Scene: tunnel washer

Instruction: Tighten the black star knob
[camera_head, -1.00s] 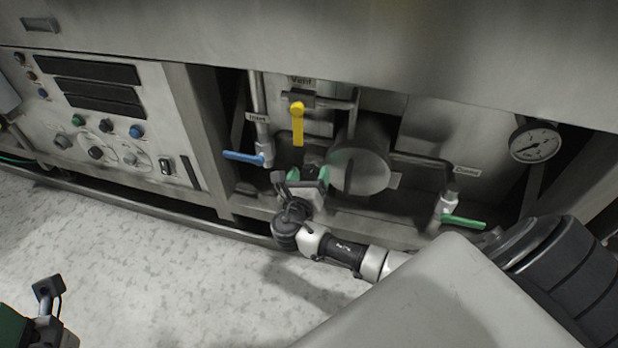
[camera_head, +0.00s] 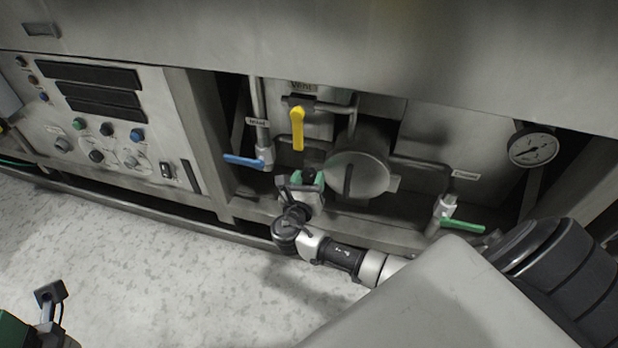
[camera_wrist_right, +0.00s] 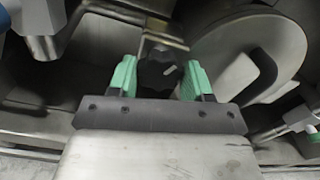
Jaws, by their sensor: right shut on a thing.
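The black star knob (camera_wrist_right: 158,73) sits between the green fingers of my right gripper (camera_wrist_right: 160,78) in the right wrist view. The gripper is shut on it, one finger on each side. In the head view the knob (camera_head: 309,174) shows as a small dark shape left of the round metal cover, partly hidden by my right gripper (camera_head: 307,181). Part of my left gripper (camera_head: 40,315) shows at the bottom left corner of the head view, far from the knob; its fingertips are not clear.
The round cover (camera_head: 357,175) with a dark handle is close on the right. A yellow lever (camera_head: 297,128) hangs above, a blue lever (camera_head: 243,160) is at left, a green lever (camera_head: 462,227) at right. A pressure gauge (camera_head: 533,148) is further right. The floor in front is clear.

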